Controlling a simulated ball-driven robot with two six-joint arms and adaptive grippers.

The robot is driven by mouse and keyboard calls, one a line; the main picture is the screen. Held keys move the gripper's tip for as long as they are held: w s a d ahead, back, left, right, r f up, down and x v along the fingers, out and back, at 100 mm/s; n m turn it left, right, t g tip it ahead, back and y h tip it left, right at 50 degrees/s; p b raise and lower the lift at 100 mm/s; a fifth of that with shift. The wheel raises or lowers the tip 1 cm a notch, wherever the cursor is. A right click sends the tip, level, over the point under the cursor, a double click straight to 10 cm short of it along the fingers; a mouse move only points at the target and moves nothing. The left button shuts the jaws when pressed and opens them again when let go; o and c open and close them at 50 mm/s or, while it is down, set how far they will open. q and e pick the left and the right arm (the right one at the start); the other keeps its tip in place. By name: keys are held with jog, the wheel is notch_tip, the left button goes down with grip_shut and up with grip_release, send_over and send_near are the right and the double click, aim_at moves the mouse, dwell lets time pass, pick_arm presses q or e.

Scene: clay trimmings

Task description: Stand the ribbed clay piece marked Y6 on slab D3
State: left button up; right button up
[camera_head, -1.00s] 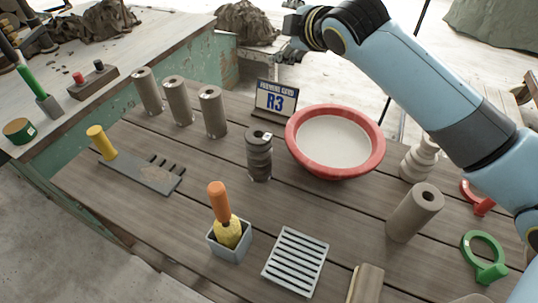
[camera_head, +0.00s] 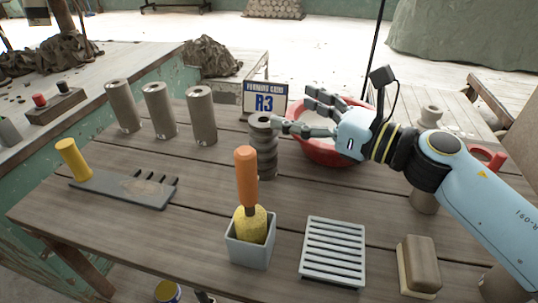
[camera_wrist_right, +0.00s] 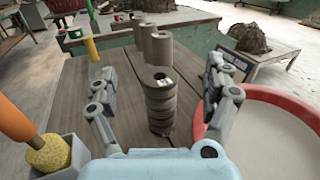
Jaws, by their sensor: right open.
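A dark grey ribbed clay piece (camera_head: 264,158) stands upright on the wooden table, left of the red basin. In the right wrist view the open fingers (camera_wrist_right: 160,76) frame the piece, one on each side, with nothing held. I cannot make out any slab marked D3. My left gripper is out of view.
The red basin (camera_head: 318,154) stands partly behind my right gripper. A sponge tool (camera_head: 247,182) in a grey box, a slatted rack (camera_head: 333,250) and a block (camera_head: 418,266) are nearer.

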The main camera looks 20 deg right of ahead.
aim_at(264, 129)
notch_tip(264, 129, down, 7)
jog(key=b, duration=0.2)
jog(key=shift+a+f+b, duration=0.1)
jog(key=shift+f+b, duration=0.05)
jog(key=shift+b, duration=0.15)
jog(key=shift+w+a+r, duration=0.2)
jog(key=shift+w+a, duration=0.15)
jog(key=shift+w, duration=0.15)
jog(key=p+x, duration=0.1)
jog(key=x, duration=0.5)
jog(key=shift+w+a, duration=0.1)
jog(key=shift+w, duration=0.05)
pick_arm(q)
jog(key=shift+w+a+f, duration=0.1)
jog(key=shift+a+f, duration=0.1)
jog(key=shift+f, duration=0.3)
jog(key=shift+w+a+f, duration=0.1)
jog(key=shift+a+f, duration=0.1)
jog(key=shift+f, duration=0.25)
pick_arm(e)
grip_shut()
